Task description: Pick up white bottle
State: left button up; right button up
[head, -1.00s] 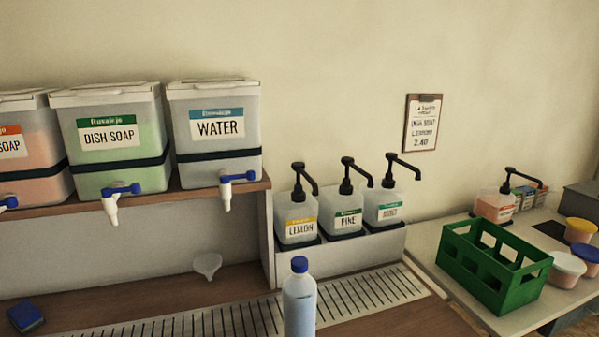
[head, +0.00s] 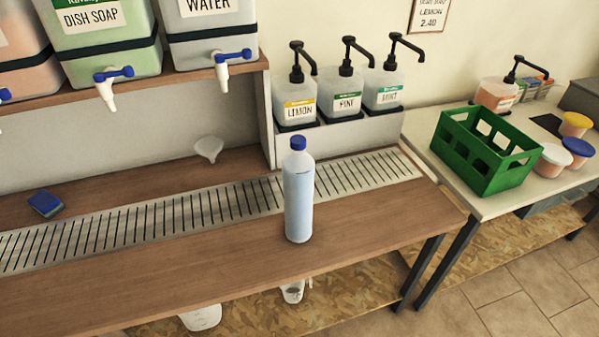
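A white, pale bluish bottle (head: 298,198) with a blue cap stands upright in the head view. It is near the front edge of the wooden counter (head: 180,256), in front of the slotted metal drain strip (head: 130,221). Nothing touches the bottle and its whole front is visible. Neither of my grippers shows in the head view.
Drums with blue-handled taps, including the dish soap drum (head: 105,50), stand on a shelf at upper left. Several pump bottles (head: 295,92) stand behind the bottle. A blue sponge (head: 46,203) and white funnel (head: 209,148) lie left. A green crate (head: 483,155) stands right.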

aim_at(298, 167)
jog(key=j+z, duration=0.4)
jog(key=j, duration=1.7)
jog(key=i+j, duration=0.05)
jog(key=i, duration=0.05)
